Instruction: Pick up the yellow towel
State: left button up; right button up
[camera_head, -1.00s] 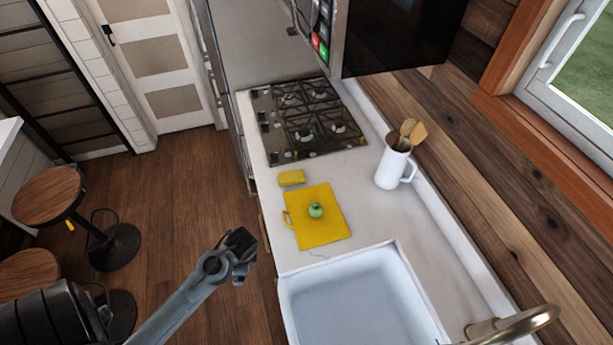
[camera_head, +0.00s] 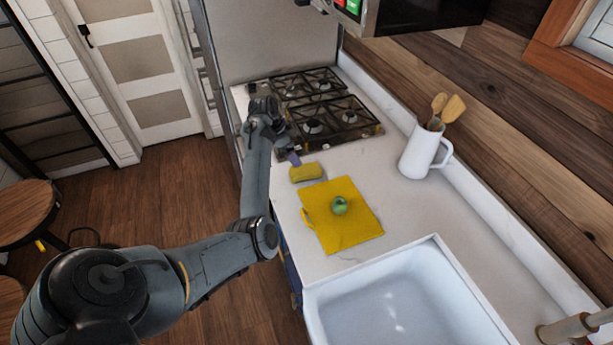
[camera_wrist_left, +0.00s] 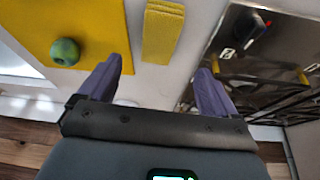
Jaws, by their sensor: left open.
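The yellow towel (camera_head: 306,173) is a small folded bundle lying on the white counter, between the stove and a yellow board. In the left wrist view the towel (camera_wrist_left: 162,32) lies just beyond the fingertips, roughly centred between them. My left gripper (camera_head: 291,156) is above the counter edge beside the towel, on its stove side in the head view. Its two purple fingers (camera_wrist_left: 162,72) are apart, with nothing between them. In the head view the hand partly hides the fingers. My right gripper is not in view.
A yellow cutting board (camera_head: 350,232) with a green apple (camera_head: 340,205) on it lies close to the towel. The gas stove (camera_head: 335,115) is on the other side. A white jug (camera_head: 419,155) with wooden utensils stands to the right. A sink (camera_head: 410,305) is at the front.

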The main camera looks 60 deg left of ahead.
pick_arm(q)
send_over(305, 169)
jog(key=s, duration=0.2)
jog(key=shift+a+f, duration=0.25)
jog(key=shift+f, duration=1.05)
jog(key=shift+a+f, duration=0.2)
jog(key=shift+f, duration=1.05)
jog(key=shift+x, duration=2.05)
jog(key=shift+d, duration=0.1)
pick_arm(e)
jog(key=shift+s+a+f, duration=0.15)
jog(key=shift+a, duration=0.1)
pick_arm(q)
jog(key=shift+c, duration=0.4)
jog(key=c, duration=1.1)
